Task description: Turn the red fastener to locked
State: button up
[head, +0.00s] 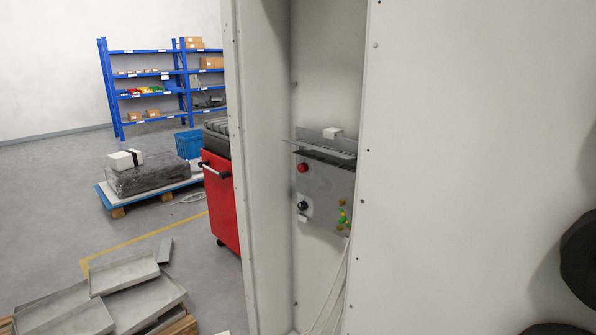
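A small red round knob (303,168), which may be the red fastener, sits at the upper left of a grey panel (325,185) inside a tall, pale recess. It is too small to tell whether it is locked or unlocked. A black round knob (303,206) sits below it on a light plate. I cannot make out my gripper in this view, and nothing is seen touching the red knob.
A pale wall (450,150) fills the right side, with dark rounded shapes (580,260) at its edge that I cannot identify. Left are a red cabinet (222,200), a loaded pallet (150,190), blue shelves (150,85) and grey trays (125,272). Grey floor lies between them.

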aim_at(302, 168)
jog(key=u, duration=0.05)
jog(key=k, duration=0.55)
jog(key=u, duration=0.65)
jog(key=i, duration=1.65)
jog(key=z, duration=0.45)
